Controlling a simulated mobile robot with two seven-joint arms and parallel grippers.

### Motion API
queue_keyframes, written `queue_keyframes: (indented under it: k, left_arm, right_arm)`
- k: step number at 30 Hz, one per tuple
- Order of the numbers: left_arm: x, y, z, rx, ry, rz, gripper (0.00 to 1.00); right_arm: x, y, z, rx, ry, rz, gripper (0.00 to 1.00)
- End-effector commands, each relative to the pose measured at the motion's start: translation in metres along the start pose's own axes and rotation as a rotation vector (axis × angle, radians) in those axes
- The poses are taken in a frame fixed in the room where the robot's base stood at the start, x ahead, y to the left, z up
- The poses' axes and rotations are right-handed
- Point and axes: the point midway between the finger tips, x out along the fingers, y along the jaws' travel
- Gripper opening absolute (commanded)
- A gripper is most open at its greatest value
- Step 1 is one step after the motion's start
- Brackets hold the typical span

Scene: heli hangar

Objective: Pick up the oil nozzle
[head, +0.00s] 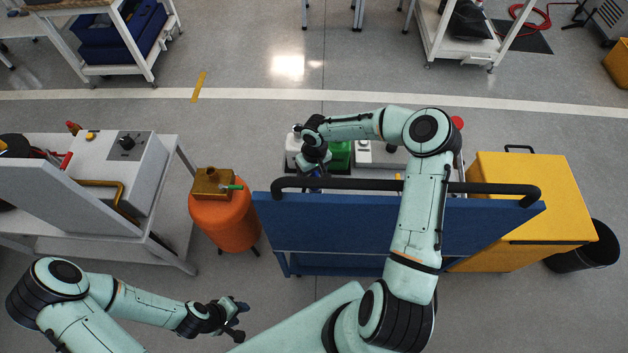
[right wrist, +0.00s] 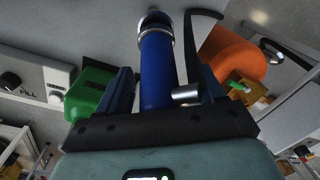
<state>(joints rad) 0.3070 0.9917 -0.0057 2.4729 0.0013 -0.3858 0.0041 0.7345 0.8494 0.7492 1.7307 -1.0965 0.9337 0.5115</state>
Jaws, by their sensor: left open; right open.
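A blue cylinder with a metal collar and a black curved arm, which looks like the oil nozzle (right wrist: 157,70), stands between the fingers of my right gripper (right wrist: 165,85). The fingers are apart, with a gap visible on each side of the cylinder. In the head view my right gripper (head: 314,160) is over the cart top behind the blue panel, and the nozzle is mostly hidden there. My left gripper (head: 237,315) is open and empty over the floor at the lower left.
A green container (head: 340,155) stands close beside my right gripper. The blue cart panel (head: 330,225) with its black handle bar (head: 400,184) rises in front. An orange drum (head: 223,215) bears a brass box (head: 213,183). A yellow cabinet (head: 535,195) stands at right.

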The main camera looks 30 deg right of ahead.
Motion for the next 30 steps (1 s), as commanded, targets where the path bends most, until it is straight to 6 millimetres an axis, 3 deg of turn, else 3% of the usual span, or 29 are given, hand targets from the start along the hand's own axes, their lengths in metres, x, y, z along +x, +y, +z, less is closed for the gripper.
queue_keyframes:
  k: [5, 11, 23, 30]
  left_arm:
    - [0.001, -0.001, 0.001, -0.001, -0.002, -0.001, 0.43]
    - [0.001, -0.001, 0.001, -0.001, -0.002, -0.001, 0.43]
    - [0.002, -0.001, 0.002, -0.001, -0.003, -0.001, 0.43]
    - [0.004, -0.003, 0.005, -0.002, -0.006, -0.002, 0.43]
  right_arm:
    - [0.001, 0.000, 0.001, 0.000, -0.001, 0.000, 0.64]
    - [0.001, 0.000, 0.001, 0.000, -0.001, 0.000, 0.00]
    - [-0.008, 0.000, 0.000, 0.000, 0.003, 0.002, 0.00]
    - [-0.042, -0.002, -0.001, 0.000, 0.005, 0.004, 0.00]
